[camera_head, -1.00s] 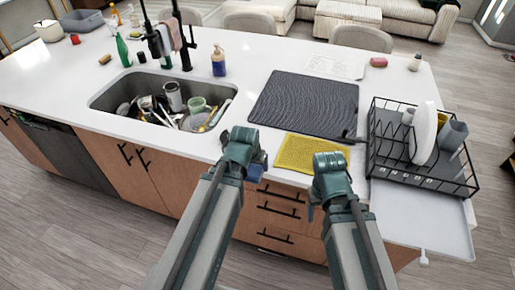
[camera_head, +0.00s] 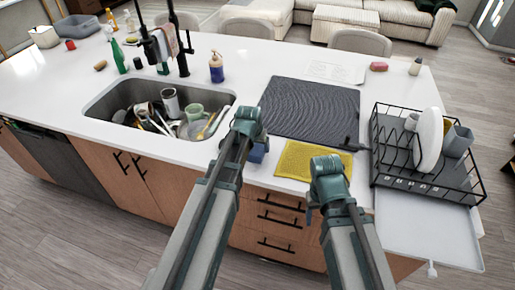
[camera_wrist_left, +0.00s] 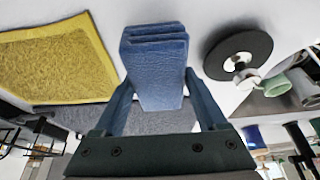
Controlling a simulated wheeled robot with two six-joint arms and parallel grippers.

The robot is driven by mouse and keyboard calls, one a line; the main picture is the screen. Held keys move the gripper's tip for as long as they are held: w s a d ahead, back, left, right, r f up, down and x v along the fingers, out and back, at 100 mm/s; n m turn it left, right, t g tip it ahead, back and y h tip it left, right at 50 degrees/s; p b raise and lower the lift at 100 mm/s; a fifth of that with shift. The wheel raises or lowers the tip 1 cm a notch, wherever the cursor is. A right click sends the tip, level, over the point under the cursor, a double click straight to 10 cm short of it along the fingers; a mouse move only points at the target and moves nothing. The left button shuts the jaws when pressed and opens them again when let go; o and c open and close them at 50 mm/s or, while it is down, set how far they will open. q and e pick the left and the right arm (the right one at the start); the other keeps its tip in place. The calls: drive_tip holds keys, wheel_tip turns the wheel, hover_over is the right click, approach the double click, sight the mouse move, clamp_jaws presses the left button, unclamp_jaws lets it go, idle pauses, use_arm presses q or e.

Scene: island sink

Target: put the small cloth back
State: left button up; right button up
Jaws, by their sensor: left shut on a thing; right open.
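My left gripper (camera_head: 250,145) is shut on a folded blue cloth (camera_wrist_left: 155,65), which sits between its two fingers in the left wrist view. In the head view only a small part of the blue cloth (camera_head: 257,154) shows under the gripper, by the counter's front edge, between the sink and a yellow cloth (camera_head: 312,160). The yellow cloth lies flat on the counter and also shows in the left wrist view (camera_wrist_left: 60,60). My right gripper (camera_head: 325,175) is open, in front of the yellow cloth; its fingers are mostly hidden.
The sink (camera_head: 97,105) at left holds several dishes. A dark drying mat (camera_head: 310,108) lies behind the yellow cloth. A black dish rack (camera_head: 425,185) with a white plate (camera_head: 428,140) stands at right. A soap bottle (camera_head: 216,68) stands behind the sink.

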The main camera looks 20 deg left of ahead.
sight(258, 149)
use_arm(q)
drive_tip(key=shift+w+a+f, duration=0.1)
drive_tip(key=shift+w+a, duration=0.05)
drive_tip(key=shift+w, duration=0.45)
drive_tip(key=shift+w+a+f, duration=0.1)
drive_tip(key=shift+w, duration=0.5)
wheel_tip(258, 149, down, 3)
drive_tip(key=b, duration=0.3)
drive_tip(key=shift+w+a, duration=0.1)
drive_tip(key=shift+f+b, duration=0.2)
drive_tip(key=shift+b, duration=0.2)
drive_tip(key=shift+f, duration=0.15)
drive_tip(key=o, duration=1.1)
